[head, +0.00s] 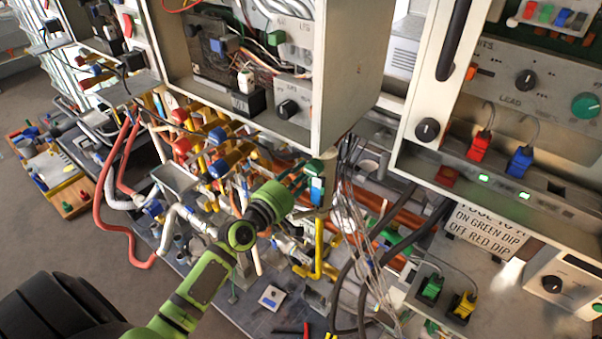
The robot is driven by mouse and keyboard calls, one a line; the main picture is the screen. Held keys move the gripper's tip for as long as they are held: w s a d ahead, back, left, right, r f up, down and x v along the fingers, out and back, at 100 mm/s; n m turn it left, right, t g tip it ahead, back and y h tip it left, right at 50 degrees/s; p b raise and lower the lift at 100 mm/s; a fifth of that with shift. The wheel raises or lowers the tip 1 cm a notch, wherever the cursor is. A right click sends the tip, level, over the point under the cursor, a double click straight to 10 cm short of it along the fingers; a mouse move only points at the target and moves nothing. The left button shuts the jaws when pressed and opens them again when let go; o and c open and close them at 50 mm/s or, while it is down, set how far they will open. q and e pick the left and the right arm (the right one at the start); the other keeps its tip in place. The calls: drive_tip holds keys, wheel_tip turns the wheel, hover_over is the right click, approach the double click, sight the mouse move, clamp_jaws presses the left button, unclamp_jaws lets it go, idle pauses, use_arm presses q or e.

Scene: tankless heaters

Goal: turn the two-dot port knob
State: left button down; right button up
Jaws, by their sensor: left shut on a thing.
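My left arm comes in from the lower left, green with dark joints. Its gripper (299,182) is at the middle of the view, just under the lower right corner of the central heater cabinet. It is shut on a small green, blue and white part (316,188), which the fingers partly cover. I cannot make out two dots on this part, so I cannot tell whether it is the two-dot port knob. Black knobs show on the central cabinet (288,109) and on the right cabinet (526,79). My right gripper is not in view.
The central cabinet (346,70) overhangs the gripper closely. Red and blue valve handles (222,168) and pipes crowd its left. Thin wires and black hoses (375,250) hang close on its right. A red hose (108,190) loops at left. Tools lie on the grey board below.

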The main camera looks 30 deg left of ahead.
use_arm(q)
drive_tip(key=n, duration=0.5)
drive_tip(key=shift+n+p, duration=0.3)
idle(0.4)
drive_tip(key=c, duration=1.1)
unclamp_jaws()
drive_tip(key=shift+w+d, duration=0.1)
drive_tip(key=shift+o, duration=0.2)
drive_tip(key=s+a, duration=0.1)
drive_tip(key=s, duration=1.1)
drive_tip(key=shift+a, duration=0.35)
